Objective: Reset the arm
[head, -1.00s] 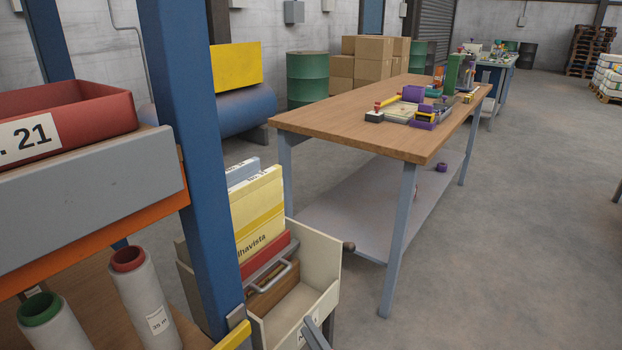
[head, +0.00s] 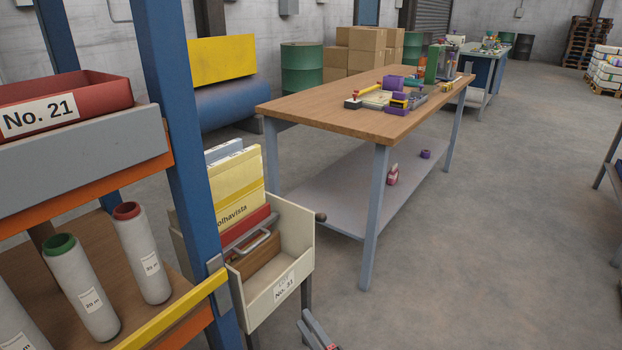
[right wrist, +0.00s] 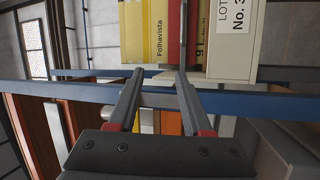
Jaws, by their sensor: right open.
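My right gripper (head: 318,332) shows at the bottom edge of the head view, below and just right of the cream bin (head: 296,262) labelled No. 31. In the right wrist view its two dark fingers (right wrist: 160,76) are apart with nothing held between them. Beyond them are the yellow folder (right wrist: 163,35) marked Folhavista and the cream bin (right wrist: 235,40), which appears turned on its side there. My left gripper is not in view.
A blue rack post (head: 190,170) and a yellow bar (head: 175,310) stand beside the bin. The shelf on the left holds a red bin (head: 75,92) and white rolls (head: 142,255). A wooden table (head: 340,108) holds several items. Open floor (head: 480,260) lies to the right.

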